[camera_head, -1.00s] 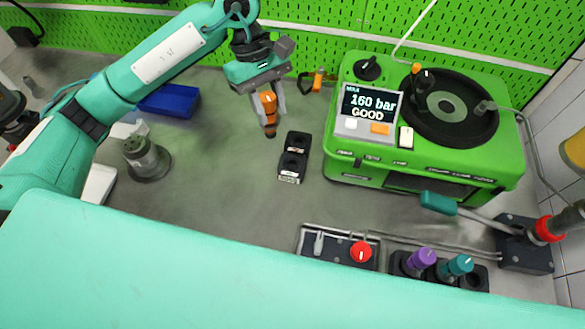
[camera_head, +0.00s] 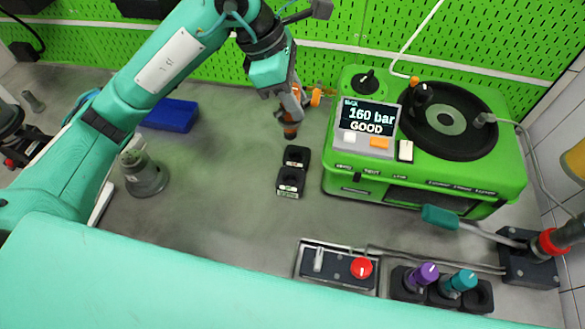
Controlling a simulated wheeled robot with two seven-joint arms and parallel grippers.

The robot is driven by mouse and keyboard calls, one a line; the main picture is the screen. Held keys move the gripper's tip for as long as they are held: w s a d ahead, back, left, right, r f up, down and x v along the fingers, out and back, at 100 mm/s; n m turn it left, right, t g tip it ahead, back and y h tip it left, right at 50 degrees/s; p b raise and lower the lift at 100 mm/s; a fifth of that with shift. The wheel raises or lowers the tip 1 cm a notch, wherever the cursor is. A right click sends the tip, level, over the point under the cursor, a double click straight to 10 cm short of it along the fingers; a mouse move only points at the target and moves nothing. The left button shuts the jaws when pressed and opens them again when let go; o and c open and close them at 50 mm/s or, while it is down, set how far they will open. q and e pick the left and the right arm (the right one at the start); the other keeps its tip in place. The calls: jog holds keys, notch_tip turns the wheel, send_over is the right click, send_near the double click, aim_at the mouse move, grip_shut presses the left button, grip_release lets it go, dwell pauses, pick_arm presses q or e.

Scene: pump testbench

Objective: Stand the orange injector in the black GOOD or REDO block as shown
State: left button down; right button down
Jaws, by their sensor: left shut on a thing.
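My left gripper (camera_head: 291,105) is shut on the orange injector (camera_head: 290,127), which hangs from the fingers with its dark tip down. The fingers hide much of the orange body. The injector shows just above the back end of the black two-hole block (camera_head: 292,171) in the picture; I cannot tell its height. The block lies on the grey bench, its back hole and front hole both seen empty, with a small white label on its front. The green tester's screen (camera_head: 367,117) reads 160 bar and GOOD. My right gripper is not in view.
The green test machine (camera_head: 430,170) stands right of the block. A blue tray (camera_head: 171,115) and a grey cylinder fixture (camera_head: 144,171) are at the left. A switch box with a red knob (camera_head: 361,267) and purple (camera_head: 427,273) and teal (camera_head: 463,280) injectors stand in front.

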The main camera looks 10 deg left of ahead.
pick_arm(q)
notch_tip(320, 180, down, 18)
jog(key=p, duration=0.4)
jog(key=shift+f, duration=0.1)
jog(key=shift+f+b, duration=0.35)
jog(key=c, duration=1.1)
grip_release()
jog(key=shift+o, duration=0.2)
jog(key=shift+r, duration=0.15)
